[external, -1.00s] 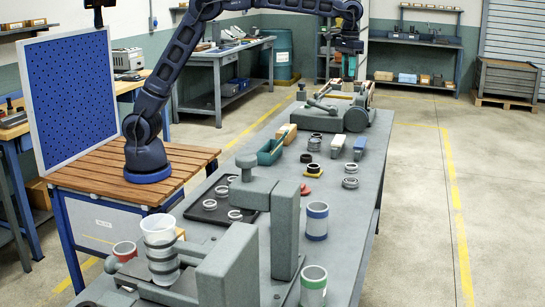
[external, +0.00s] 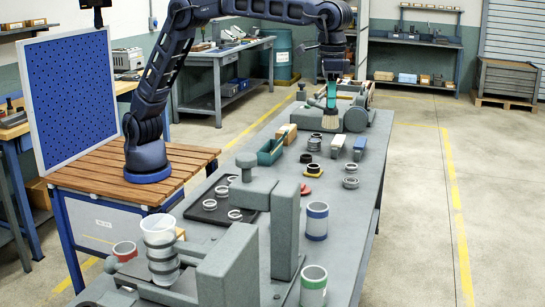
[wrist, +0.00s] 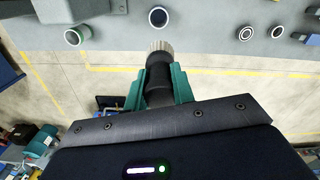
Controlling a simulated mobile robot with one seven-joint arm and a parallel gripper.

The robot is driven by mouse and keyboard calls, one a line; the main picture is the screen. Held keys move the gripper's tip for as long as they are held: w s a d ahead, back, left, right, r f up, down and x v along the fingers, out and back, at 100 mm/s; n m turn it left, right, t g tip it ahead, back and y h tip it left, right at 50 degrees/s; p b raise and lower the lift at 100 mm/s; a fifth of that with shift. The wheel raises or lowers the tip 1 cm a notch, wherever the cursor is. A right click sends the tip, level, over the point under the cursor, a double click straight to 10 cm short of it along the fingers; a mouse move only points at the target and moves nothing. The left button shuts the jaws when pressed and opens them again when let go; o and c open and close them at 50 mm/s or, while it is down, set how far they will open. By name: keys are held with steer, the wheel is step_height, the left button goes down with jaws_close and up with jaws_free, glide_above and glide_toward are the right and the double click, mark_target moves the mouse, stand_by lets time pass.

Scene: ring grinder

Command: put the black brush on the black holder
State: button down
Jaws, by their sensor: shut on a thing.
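My gripper (external: 331,97) has teal fingers and is shut on the black brush. In the external view, the pale bristles of the black brush (external: 331,121) hang downward over the far part of the grey bench, in front of the grey machine. In the wrist view, its black handle (wrist: 158,80) is between the teal fingers, with the bristles at the far end. A small black ring-shaped piece (external: 306,158) lies on the bench nearer the camera than the brush; I cannot tell whether it is the black holder.
A grey clamp-like machine (external: 240,265) stands at the near left. The right bench strip is fairly clear.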

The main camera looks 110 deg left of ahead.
steer(key=s+d+m, duration=0.2)
steer(key=s+d, duration=0.4)
steer(key=d, duration=0.5)
steer(key=s+d+m, duration=0.1)
steer(key=s+d, duration=0.4)
steer(key=d, duration=0.6)
steer(key=s+d+m, duration=0.2)
steer(key=s+d, duration=0.4)
steer(key=d, duration=0.6)
steer(key=s+d+m, duration=0.2)
steer(key=s+d, duration=0.8)
steer(key=s, duration=0.3)
steer(key=s+d+m, duration=0.3)
steer(key=s+d, duration=0.8)
steer(key=s, duration=0.2)
steer(key=f, duration=3.1)
steer(key=shift+s+d+f, duration=0.1)
steer(key=shift+s, duration=0.25)
steer(key=c, duration=1.2)
jaws_free()
steer(key=shift+f, duration=0.15)
step_height(320, 180, up, 12)
steer(key=shift+r, duration=0.2)
